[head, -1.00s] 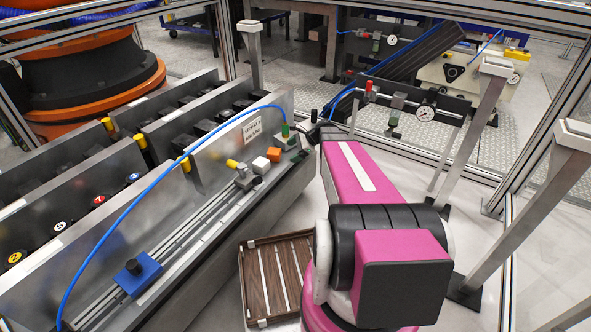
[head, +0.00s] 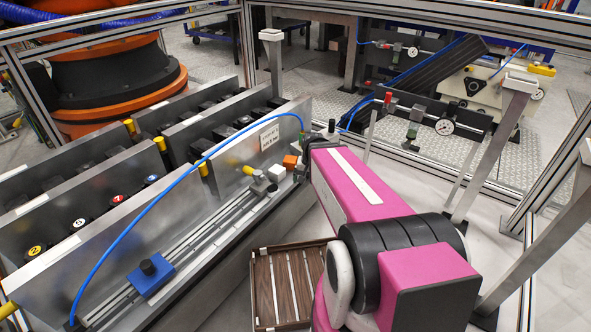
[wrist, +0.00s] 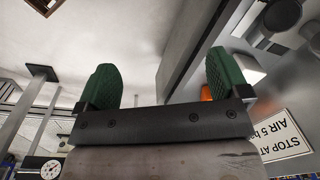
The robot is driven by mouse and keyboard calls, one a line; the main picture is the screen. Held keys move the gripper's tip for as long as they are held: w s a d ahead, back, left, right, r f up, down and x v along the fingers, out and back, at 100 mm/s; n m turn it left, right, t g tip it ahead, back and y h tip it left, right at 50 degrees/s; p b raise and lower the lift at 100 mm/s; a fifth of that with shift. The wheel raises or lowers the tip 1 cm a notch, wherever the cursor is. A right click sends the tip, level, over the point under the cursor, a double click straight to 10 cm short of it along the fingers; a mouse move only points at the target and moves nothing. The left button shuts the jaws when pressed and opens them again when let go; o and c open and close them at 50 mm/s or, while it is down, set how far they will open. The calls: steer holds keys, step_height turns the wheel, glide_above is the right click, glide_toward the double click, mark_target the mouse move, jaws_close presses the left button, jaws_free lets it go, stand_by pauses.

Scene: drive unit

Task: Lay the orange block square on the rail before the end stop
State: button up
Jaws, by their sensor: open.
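The orange block (head: 290,161) sits on the ledge at the far end of the rail (head: 190,243) in the head view, just left of my arm's far end. In the wrist view a sliver of orange block (wrist: 206,93) shows beside the right finger, mostly hidden. My gripper (wrist: 163,78) has its two green fingers wide apart with nothing between them. In the head view my gripper is hidden by the arm. A grey fitting with a yellow knob (head: 257,180) stands at the rail's far end; I cannot tell whether it is the end stop.
A white block (head: 276,172) sits beside the orange one. A blue slide with a black knob (head: 151,274) sits on the near rail. A blue hose (head: 150,192) arches over the rail. A slatted wooden tray (head: 262,290) lies lower down. Metal posts stand right.

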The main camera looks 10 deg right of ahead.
steer(key=w+m+y, duration=0.2)
steer(key=w+m, duration=0.8)
steer(key=w, duration=0.2)
steer(key=m+t+y, duration=0.1)
steer(key=m+t, duration=0.1)
steer(key=m, duration=0.7)
glide_toward(291, 159)
steer(key=f, duration=0.1)
steer(key=x, duration=0.5)
steer(key=shift+s+f, duration=0.2)
steer(key=shift+s, duration=0.1)
steer(key=shift+g, duration=0.3)
steer(key=shift+w+x, duration=0.2)
steer(key=shift+x, duration=1.1)
steer(key=shift+w+x, duration=0.2)
steer(key=shift+x, duration=1.15)
steer(key=shift+a+r, duration=0.1)
steer(key=c, duration=1.4)
steer(key=shift+r, duration=0.1)
